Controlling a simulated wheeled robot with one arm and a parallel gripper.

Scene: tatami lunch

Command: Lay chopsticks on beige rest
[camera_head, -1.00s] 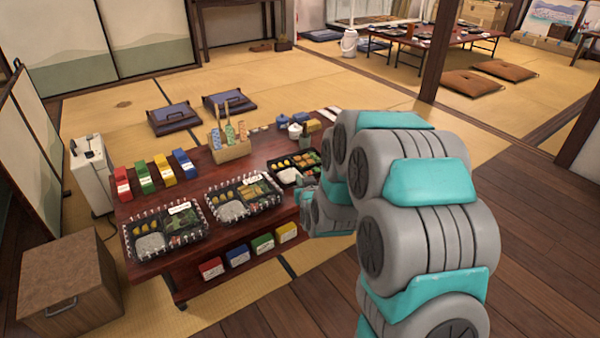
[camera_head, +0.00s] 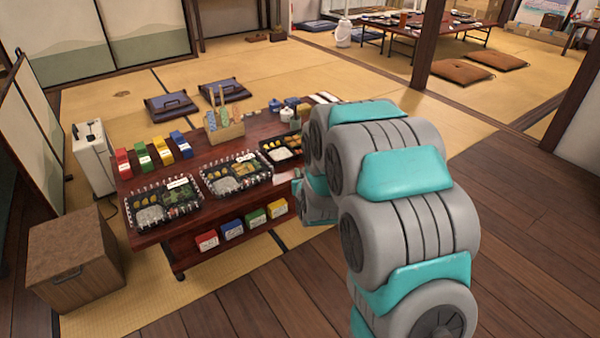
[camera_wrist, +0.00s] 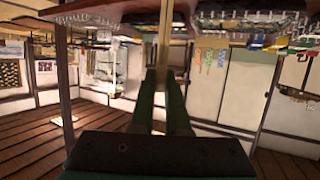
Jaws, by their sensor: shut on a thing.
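In the wrist view my gripper (camera_wrist: 160,88) is shut on a narrow brown stick-like thing, which I take for the chopsticks (camera_wrist: 164,42); it runs up from between the fingertips. In the head view the gripper is hidden behind my arm, right of the low dark-red table (camera_head: 278,182). A beige rest cannot be made out in either view. A wooden holder (camera_head: 226,133) with several patterned upright items stands toward the back of the table.
Three bento trays line the table front: left (camera_head: 133,223), middle (camera_head: 210,190) and right (camera_head: 267,155). Coloured boxes (camera_head: 163,152) stand behind; more sit on the lower shelf. A brown cabinet (camera_head: 75,250) is at left. The wooden floor (camera_head: 530,230) at right is clear.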

